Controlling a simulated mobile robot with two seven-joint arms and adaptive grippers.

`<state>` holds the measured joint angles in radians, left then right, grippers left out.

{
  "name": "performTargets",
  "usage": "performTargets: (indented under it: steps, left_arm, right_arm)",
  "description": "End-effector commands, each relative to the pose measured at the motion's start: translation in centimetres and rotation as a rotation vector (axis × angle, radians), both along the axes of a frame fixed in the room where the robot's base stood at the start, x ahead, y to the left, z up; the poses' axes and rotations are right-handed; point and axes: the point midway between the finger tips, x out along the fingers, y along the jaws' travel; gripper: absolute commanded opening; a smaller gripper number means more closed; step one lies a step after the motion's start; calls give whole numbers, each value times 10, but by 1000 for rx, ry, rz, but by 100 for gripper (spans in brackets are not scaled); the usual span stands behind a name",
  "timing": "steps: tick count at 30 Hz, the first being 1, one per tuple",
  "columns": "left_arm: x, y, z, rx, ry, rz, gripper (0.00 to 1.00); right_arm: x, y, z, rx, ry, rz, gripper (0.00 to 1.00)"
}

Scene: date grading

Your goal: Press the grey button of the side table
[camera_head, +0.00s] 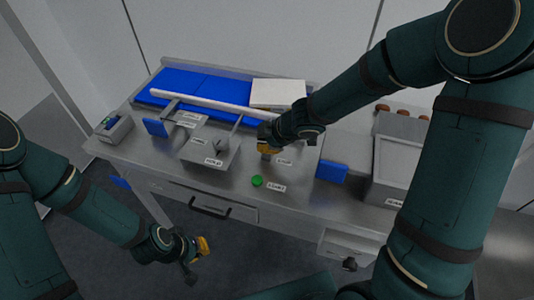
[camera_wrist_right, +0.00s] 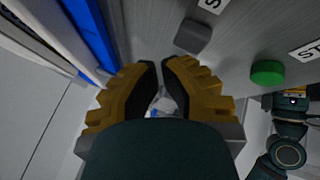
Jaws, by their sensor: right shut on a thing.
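The grey button (camera_wrist_right: 193,36) is a small dark grey block on the steel top of the table (camera_head: 225,185), beside a partly visible label in the right wrist view. In the head view it is hard to make out under my right gripper (camera_head: 266,150). In the wrist view my right gripper (camera_wrist_right: 162,65) points past the button, which is to the right of its fingertips; contact cannot be seen. Its fingers are close together around a small pale thing (camera_wrist_right: 157,104), not clear. My left gripper (camera_head: 197,249) hangs low in front of the table; its opening cannot be told.
A green button (camera_head: 257,181) is near the table's front edge, also in the wrist view (camera_wrist_right: 267,73). A drawer handle (camera_head: 209,208) juts out in front.

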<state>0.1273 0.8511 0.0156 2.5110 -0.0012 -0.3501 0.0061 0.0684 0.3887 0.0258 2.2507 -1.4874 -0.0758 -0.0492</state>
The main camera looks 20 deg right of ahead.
Motion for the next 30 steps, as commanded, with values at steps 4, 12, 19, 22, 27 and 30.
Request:
performTargets:
  steps: [4,12,19,22,27,30]
  left_arm:
    - [0,0,0,0,0,0,0]
    - [0,0,-5,0,0,0,0]
    - [0,0,-8,0,0,0,0]
    - [0,0,-8,0,0,0,0]
    - [0,0,-8,0,0,0,0]
    - [0,0,-9,0,0,0,0]
  right_arm:
    - [0,0,0,0,0,0,0]
    - [0,0,-6,0,0,0,0]
    - [0,0,-9,0,0,0,0]
    - [0,0,-9,0,0,0,0]
    - [0,0,-9,0,0,0,0]
    - [0,0,-10,0,0,0,0]
